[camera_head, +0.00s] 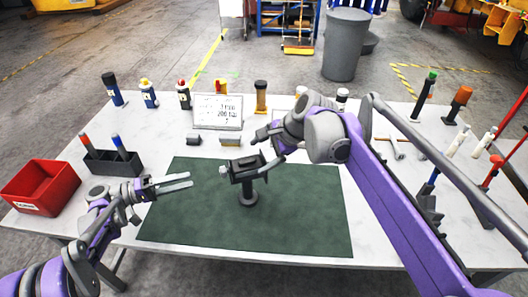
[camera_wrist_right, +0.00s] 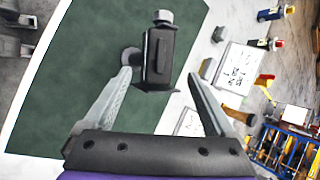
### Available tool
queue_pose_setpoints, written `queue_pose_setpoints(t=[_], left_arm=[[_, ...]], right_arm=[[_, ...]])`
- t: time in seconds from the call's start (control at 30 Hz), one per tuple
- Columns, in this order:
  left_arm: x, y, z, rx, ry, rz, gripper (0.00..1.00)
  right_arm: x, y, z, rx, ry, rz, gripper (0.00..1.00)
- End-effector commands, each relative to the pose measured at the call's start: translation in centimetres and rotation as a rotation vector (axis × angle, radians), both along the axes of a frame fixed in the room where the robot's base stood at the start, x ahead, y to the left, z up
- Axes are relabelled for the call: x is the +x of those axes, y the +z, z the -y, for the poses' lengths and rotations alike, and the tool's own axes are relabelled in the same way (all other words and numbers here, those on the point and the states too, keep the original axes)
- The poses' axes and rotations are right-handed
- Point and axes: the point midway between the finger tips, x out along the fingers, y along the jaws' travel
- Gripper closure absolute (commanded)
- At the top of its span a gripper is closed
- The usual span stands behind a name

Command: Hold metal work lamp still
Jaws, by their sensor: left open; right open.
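The metal work lamp (camera_head: 247,171) is a dark boxy head on a short post with a round base. It stands upright on the green mat (camera_head: 310,215), near the mat's middle. My right gripper (camera_head: 264,150) is open at the lamp's upper right. In the right wrist view the lamp (camera_wrist_right: 160,55) shows ahead, between the lines of the two open fingers (camera_wrist_right: 158,76). I cannot tell whether a finger touches it. My left gripper (camera_head: 191,181) is open and empty over the mat's left part, apart from the lamp, with its fingers pointing towards it.
A red bin (camera_head: 40,190) and a dark holder (camera_head: 112,163) with markers stand at the left. A white sign (camera_head: 217,110) and several bottles line the back. Tools stand at the right, partly behind my right arm. The mat's front is clear.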

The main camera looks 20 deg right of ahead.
Motion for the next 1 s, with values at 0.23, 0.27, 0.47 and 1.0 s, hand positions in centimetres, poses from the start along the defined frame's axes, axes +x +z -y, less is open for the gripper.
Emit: queue_pose_setpoints(t=[0.23, 0.27, 0.47, 1.0], left_arm=[[0.0, 0.0, 0.0, 0.0, 0.0, 0.0, 0.5], [0.0, 0.0, 0.0, 0.0, 0.0, 0.0, 0.5], [0.0, 0.0, 0.0, 0.0, 0.0, 0.0, 0.5], [0.0, 0.0, 0.0, 0.0, 0.0, 0.0, 0.5]], right_arm=[[1.9, -3.8, -1.9, -0.001, 0.005, 0.002, 0.1], [2.1, -4.2, -2.1, -0.001, 0.005, 0.001, 0.1], [3.3, -6.5, -3.2, -0.002, 0.004, 0.001, 0.1], [3.8, -7.6, -3.7, -0.003, 0.003, 0.002, 0.23]])
